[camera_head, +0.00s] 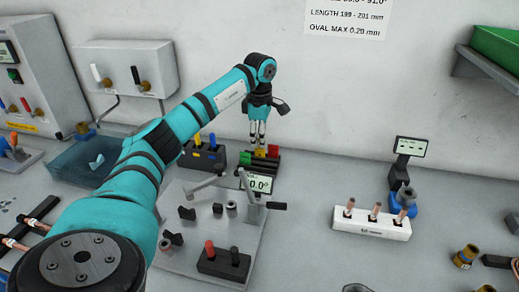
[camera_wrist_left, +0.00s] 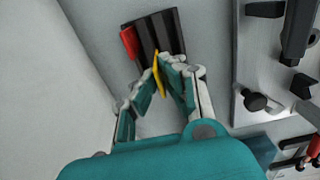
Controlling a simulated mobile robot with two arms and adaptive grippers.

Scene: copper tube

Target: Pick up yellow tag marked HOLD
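The yellow tag (camera_head: 260,152) is at the black slotted rack (camera_head: 262,168) near the back wall, between the red tag (camera_head: 273,151) and a green one. My left gripper (camera_head: 257,143) points down right over it. In the left wrist view the yellow tag (camera_wrist_left: 159,76) shows as a thin strip between my left fingers (camera_wrist_left: 160,66), whose tips close in on both its sides. The red tag (camera_wrist_left: 129,43) sits at one end of the rack (camera_wrist_left: 172,30). The green tag is hidden there. No marking is readable on the yellow tag. My right gripper is out of view.
A white block with copper tubes (camera_head: 372,223) stands to the right.

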